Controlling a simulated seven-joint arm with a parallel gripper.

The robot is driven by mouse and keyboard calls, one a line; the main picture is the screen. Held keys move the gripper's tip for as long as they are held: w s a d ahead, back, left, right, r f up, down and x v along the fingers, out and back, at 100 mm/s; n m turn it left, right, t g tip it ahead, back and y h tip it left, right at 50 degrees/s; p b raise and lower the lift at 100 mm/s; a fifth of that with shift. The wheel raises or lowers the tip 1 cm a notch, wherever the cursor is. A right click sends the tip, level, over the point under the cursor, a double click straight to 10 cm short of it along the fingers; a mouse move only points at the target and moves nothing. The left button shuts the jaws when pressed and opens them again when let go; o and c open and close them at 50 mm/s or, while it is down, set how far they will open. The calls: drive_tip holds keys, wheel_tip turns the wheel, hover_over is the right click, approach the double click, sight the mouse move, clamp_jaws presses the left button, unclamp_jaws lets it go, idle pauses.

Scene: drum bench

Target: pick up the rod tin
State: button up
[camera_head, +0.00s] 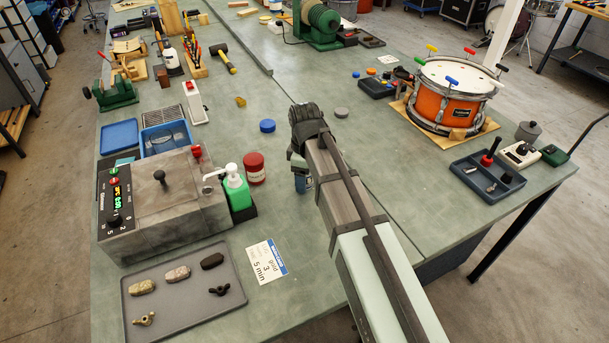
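My gripper (300,172) is over the middle of the green bench, pointing down, mostly hidden by its own wrist and arm. Its fingers are too hidden to tell open from shut. A small blue thing (302,186) shows at its lower end; I cannot tell whether it is held or what it is. No thing is clearly marked as the rod tin. A red tin with a white band (254,168) stands upright left of my gripper, apart from it. A grey lidded pot (528,131) stands at the right edge of the bench.
A green pump bottle (236,189) stands by the grey machine (165,205). A grey tray (180,311) with small parts lies front left. A blue lid (267,126) and grey disc (342,112) lie near my wrist. An orange drum (447,104) stands right. Bench behind my wrist is fairly clear.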

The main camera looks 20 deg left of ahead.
drive_tip(key=c, duration=0.7)
drive_tip(key=shift+r, duration=0.15)
